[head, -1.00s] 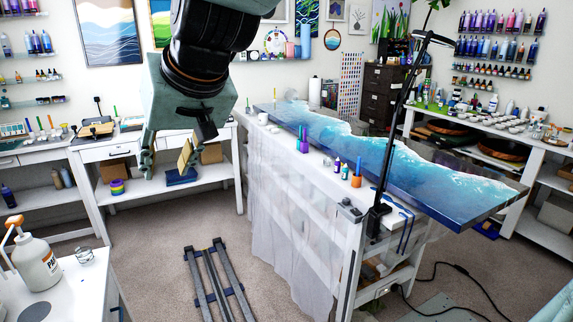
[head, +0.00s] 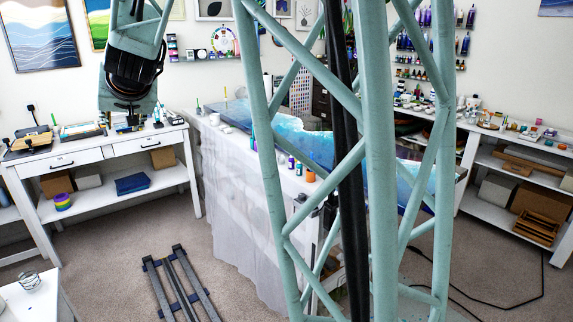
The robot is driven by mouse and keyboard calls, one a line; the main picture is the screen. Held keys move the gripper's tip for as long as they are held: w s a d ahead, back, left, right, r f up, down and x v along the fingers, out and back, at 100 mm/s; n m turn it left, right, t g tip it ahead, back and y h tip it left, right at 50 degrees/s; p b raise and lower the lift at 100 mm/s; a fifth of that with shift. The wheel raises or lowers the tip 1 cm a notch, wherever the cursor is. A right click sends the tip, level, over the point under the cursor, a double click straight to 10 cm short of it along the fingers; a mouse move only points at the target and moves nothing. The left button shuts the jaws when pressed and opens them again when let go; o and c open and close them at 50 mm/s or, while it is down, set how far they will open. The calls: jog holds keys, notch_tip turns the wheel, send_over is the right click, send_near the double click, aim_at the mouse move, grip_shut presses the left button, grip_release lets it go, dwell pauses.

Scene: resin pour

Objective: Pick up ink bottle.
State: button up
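Small dark bottles (head: 291,163) stand near the front edge of the table with the blue resin piece, beside an orange pot (head: 310,175). More small bottles stand on the wall shelves (head: 408,72) at the upper right. I cannot tell which one is the ink bottle. My gripper (head: 131,118) is at the upper left, in front of the white desk in the picture and well left of the table bottles. Its fingers are small and blend with the items behind, so their opening is unclear. I see no bottle held in it.
My lattice arm link crosses the middle right and hides part of the blue resin piece (head: 318,148). A white desk (head: 95,150) stands at left, and a cluttered white shelf unit (head: 505,163) at right. A grey rail frame (head: 180,285) lies on the carpet. Open floor surrounds it.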

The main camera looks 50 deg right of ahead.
jog(key=w+d+f+m+h+p, duration=0.1)
jog(key=w+d+f+m+h, duration=0.1)
jog(key=w+d, duration=0.55)
jog(key=w+d+f+m+h, duration=0.25)
jog(key=w+d, duration=0.25)
jog(key=d, duration=0.5)
jog(key=w+d+f+m+g+h+p, duration=0.15)
jog(key=d+f, duration=0.25)
jog(key=d, duration=0.4)
jog(key=w+d+f+m+h, duration=0.1)
jog(key=d+f+h, duration=0.2)
jog(key=d, duration=0.6)
jog(key=s+d+f+m+g+h, duration=0.2)
jog(key=s+d+f+g, duration=0.1)
jog(key=d+f, duration=0.4)
jog(key=s+d+f+m+g+h, duration=0.25)
jog(key=d+f, duration=0.25)
jog(key=d, duration=0.3)
jog(key=s+d+f+m+g+h+p, duration=0.2)
jog(key=s+d+f+g, duration=0.5)
jog(key=s+f, duration=0.6)
jog(key=shift+s+d+f+m, duration=0.4)
jog(key=shift+s+d, duration=0.2)
jog(key=shift+d, duration=0.45)
